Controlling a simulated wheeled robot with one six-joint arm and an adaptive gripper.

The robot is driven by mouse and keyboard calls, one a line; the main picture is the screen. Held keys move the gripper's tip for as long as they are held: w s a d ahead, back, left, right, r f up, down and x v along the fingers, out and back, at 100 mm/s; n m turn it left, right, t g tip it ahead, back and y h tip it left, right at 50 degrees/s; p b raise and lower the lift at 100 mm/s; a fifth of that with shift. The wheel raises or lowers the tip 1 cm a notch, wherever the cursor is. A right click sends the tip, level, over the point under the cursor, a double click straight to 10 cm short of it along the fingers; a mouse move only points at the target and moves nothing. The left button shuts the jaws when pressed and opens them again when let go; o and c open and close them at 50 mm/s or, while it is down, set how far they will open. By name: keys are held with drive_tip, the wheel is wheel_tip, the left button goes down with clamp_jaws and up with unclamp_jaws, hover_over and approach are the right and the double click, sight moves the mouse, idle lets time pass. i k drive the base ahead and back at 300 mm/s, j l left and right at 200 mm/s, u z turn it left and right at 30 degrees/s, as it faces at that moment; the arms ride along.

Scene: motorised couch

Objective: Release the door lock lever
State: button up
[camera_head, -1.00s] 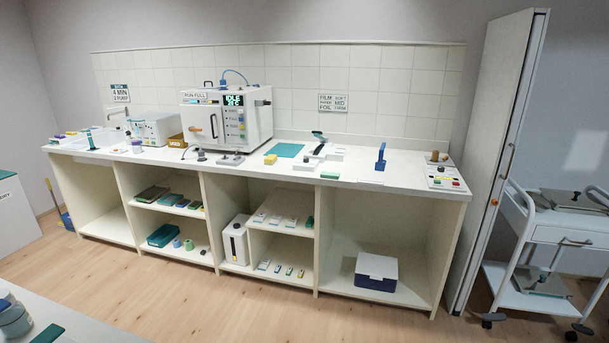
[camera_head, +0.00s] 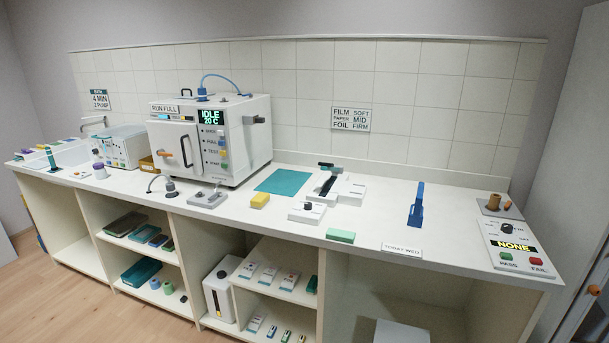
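A white boxy machine (camera_head: 210,138) stands on the counter left of centre, its display reading IDLE 20 C. Its front door (camera_head: 171,138) looks closed. On the door is a dark, upright lever-like handle (camera_head: 186,151), and an orange knob-like part (camera_head: 163,153) sits to its left. Which of these is the lock lever I cannot tell for sure. A dark fitting (camera_head: 256,119) sticks out of the machine's right side. A sign reading RUN FULL (camera_head: 165,108) is on its upper front. My gripper is not in view.
Open shelves lie below. Wooden floor (camera_head: 70,305) is clear at left.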

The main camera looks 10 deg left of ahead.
sight(161, 152)
drive_tip(key=i+j+u, duration=0.2)
drive_tip(key=i+u, duration=0.3)
drive_tip(key=i, duration=0.15)
drive_tip(key=i+l+u, duration=0.1)
drive_tip(key=i+u, duration=0.4)
drive_tip(key=i, duration=0.2)
drive_tip(key=i+j+u, duration=0.15)
drive_tip(key=i+j, duration=0.3)
drive_tip(key=i, duration=0.2)
